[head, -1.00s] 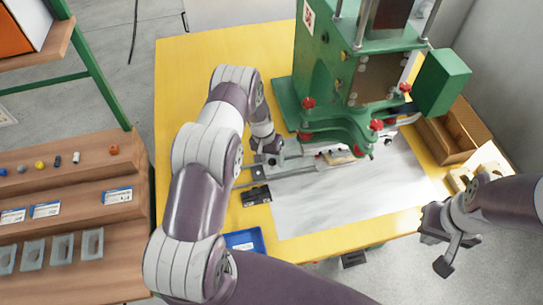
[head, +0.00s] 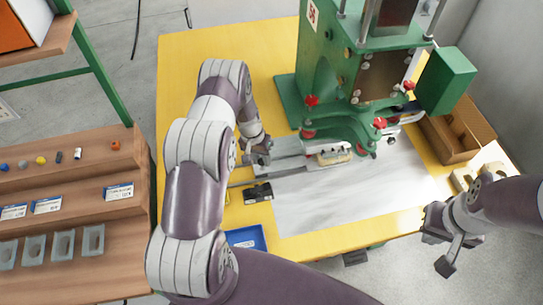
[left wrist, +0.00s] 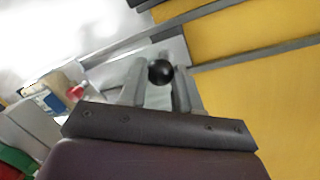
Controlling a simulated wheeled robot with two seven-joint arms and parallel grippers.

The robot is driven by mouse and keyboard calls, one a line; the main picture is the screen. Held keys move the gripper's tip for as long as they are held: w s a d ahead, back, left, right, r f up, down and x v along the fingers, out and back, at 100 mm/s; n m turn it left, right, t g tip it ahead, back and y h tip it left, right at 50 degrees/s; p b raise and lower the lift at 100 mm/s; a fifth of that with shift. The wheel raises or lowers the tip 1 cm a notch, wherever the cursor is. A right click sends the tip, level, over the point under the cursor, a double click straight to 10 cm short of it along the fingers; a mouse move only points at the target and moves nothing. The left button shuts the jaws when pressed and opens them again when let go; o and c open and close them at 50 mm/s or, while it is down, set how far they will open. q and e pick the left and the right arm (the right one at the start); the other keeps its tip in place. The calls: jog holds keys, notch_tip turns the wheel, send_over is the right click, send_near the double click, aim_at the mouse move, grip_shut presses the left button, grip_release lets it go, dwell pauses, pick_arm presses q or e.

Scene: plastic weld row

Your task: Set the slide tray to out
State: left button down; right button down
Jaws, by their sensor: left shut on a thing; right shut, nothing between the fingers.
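The slide tray (head: 289,147) is a grey metal plate on rails. It lies on the yellow table, partly in front of and under the green press (head: 315,80). A pale part (head: 333,157) sits at its right end. My left gripper (head: 262,153) is at the tray's left end. In the left wrist view my left gripper (left wrist: 158,80) is shut on the tray's black round knob (left wrist: 160,71), which shows between the fingers. My right gripper (head: 443,243) is shut and empty, off the table's front right corner.
A small black block (head: 258,193) lies in front of the rail, and a blue bin (head: 246,238) is at the table's front edge. A brown box (head: 460,135) stands right of the press. A wooden shelf (head: 75,215) stands at the left. The white sheet's front area is clear.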

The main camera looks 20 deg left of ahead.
pick_arm(q)
jog(key=s+a+b, duration=0.2)
jog(key=s+a, duration=0.3)
jog(key=a, duration=0.2)
jog(key=s+a+b, duration=0.1)
jog(key=s+a, duration=0.4)
jog(key=a, duration=0.2)
jog(key=s+a+b, duration=0.2)
jog(key=s+a, duration=0.3)
jog(key=a, duration=0.2)
jog(key=shift+s+b, duration=0.3)
jog(key=shift+r, duration=0.15)
jog(key=c, duration=0.8)
grip_release()
jog(key=shift+s+a, duration=0.1)
jog(key=shift+s, duration=0.15)
jog(key=shift+w+r, duration=0.1)
notch_tip(320, 180, up, 12)
jog(key=a+b, duration=0.2)
jog(key=shift+s+a, duration=0.2)
jog(key=shift+r, duration=0.1)
